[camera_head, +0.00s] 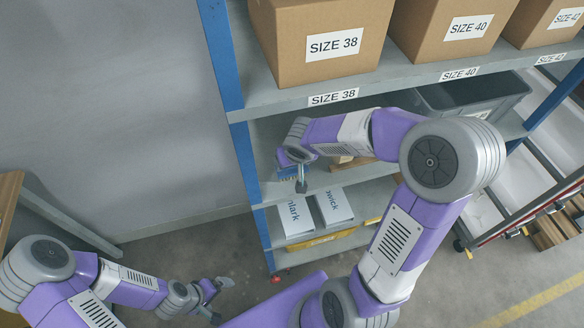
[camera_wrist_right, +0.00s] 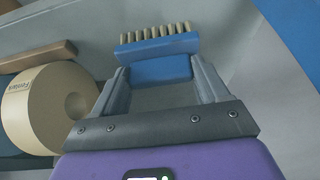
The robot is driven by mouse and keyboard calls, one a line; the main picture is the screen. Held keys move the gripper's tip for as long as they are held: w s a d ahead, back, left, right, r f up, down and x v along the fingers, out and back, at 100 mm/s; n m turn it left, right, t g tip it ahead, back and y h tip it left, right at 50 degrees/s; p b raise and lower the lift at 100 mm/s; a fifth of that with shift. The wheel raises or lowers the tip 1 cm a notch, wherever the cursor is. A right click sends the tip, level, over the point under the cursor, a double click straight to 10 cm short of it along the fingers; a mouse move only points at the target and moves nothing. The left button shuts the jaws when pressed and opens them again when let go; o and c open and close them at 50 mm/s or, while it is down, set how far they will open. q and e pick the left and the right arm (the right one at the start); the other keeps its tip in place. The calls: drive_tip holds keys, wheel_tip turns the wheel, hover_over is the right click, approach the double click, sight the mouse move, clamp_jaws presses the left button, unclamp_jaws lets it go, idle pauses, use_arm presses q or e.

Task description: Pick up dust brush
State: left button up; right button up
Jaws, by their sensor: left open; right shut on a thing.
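The dust brush (camera_wrist_right: 160,47) has a blue body and a row of tan bristles. In the right wrist view its blue block lies between the fingertips of my right gripper (camera_wrist_right: 161,76), which is shut on it. In the head view my right gripper (camera_head: 299,178) is at the middle shelf of the rack, mostly hidden by its own wrist, and a bit of blue brush (camera_head: 287,173) shows beside it. My left gripper (camera_head: 217,298) is open and empty, low over the floor, away from the rack.
A tape roll (camera_wrist_right: 45,108) and a brown wooden piece (camera_wrist_right: 38,58) lie close to the right gripper's left. The rack's blue post (camera_head: 243,160) stands left of it. Boxes, including a SIZE 38 box (camera_head: 290,60), fill the upper shelf; white packs (camera_head: 335,204) lie below.

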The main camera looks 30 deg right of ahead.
drive_tip(key=shift+r, duration=0.1)
drive_tip(key=shift+r, duration=0.6)
drive_tip(key=shift+s+a+r, duration=0.1)
drive_tip(key=shift+s, duration=0.25)
drive_tip(key=s+a+b, duration=0.4)
drive_tip(key=s+b, duration=0.4)
drive_tip(key=s, duration=0.9)
drive_tip(key=o, duration=0.6)
drive_tip(key=shift+w, duration=0.1)
drive_tip(key=c, duration=0.4)
